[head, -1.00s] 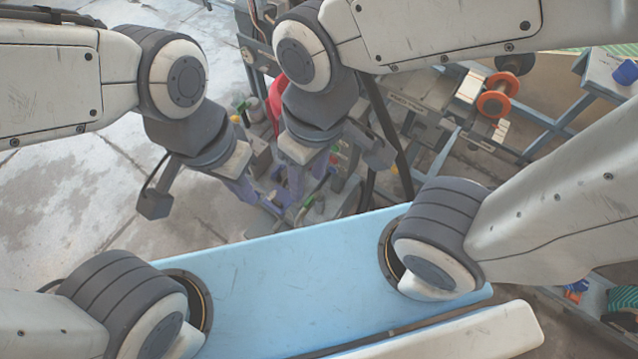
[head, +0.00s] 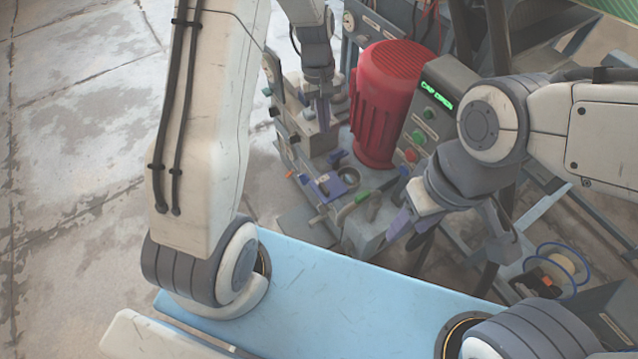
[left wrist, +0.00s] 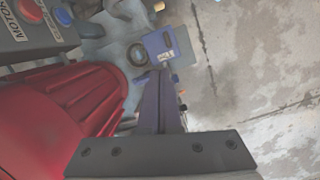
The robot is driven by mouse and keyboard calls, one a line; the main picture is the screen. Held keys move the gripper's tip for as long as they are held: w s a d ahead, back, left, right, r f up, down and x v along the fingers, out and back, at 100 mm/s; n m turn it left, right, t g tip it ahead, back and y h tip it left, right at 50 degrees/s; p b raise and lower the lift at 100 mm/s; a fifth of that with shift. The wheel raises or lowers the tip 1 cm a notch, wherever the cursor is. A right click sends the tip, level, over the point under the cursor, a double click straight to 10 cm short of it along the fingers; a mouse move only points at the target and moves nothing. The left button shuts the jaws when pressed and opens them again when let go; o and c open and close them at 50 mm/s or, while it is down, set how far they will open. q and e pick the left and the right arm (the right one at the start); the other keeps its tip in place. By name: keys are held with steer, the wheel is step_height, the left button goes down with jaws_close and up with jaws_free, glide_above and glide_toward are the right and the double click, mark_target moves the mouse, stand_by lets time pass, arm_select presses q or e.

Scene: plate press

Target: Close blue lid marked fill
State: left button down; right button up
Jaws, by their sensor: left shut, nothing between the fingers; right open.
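A blue lid (head: 326,188) lies on the machine's low deck, beside a round dark opening (head: 349,177), not over it. In the left wrist view the blue lid (left wrist: 168,44) carries a small pale mark too blurred to read, and the ringed opening (left wrist: 138,54) is at its left. My left gripper (head: 323,124) is shut and empty, pointing down behind the lid in the head view. In the wrist view its shut fingertips (left wrist: 160,74) show just below the lid; contact cannot be told. My right gripper (head: 402,232) is open and empty, to the right of the lid.
A red motor housing (head: 388,100) stands behind the deck, close to my left gripper. A grey control box (head: 435,108) with green lit text, seemingly "CAP OPEN", stands right of it. A blue wire spool (head: 556,265) is at the right. Concrete floor (head: 70,140) at left is clear.

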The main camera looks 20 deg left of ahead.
arm_select(q)
steer(key=w+a+f+n+b, duration=0.25)
steer(key=a+f, duration=0.45)
steer(key=f, duration=0.4)
steer(key=b, duration=0.4)
glide_toward(317, 181)
step_height(317, 181, down, 5)
steer(key=w+a, duration=0.1)
steer(key=a, duration=0.1)
steer(key=d, duration=0.1)
steer(key=s+d, duration=0.2)
steer(key=shift+s+d+f+n, duration=0.1)
steer(key=shift+s+f+n, duration=0.05)
steer(key=shift+f+n, duration=0.2)
steer(key=shift+s+d, duration=0.1)
steer(key=shift+d, duration=0.1)
arm_select(e)
step_height(317, 181, down, 9)
steer(key=shift+r, duration=0.15)
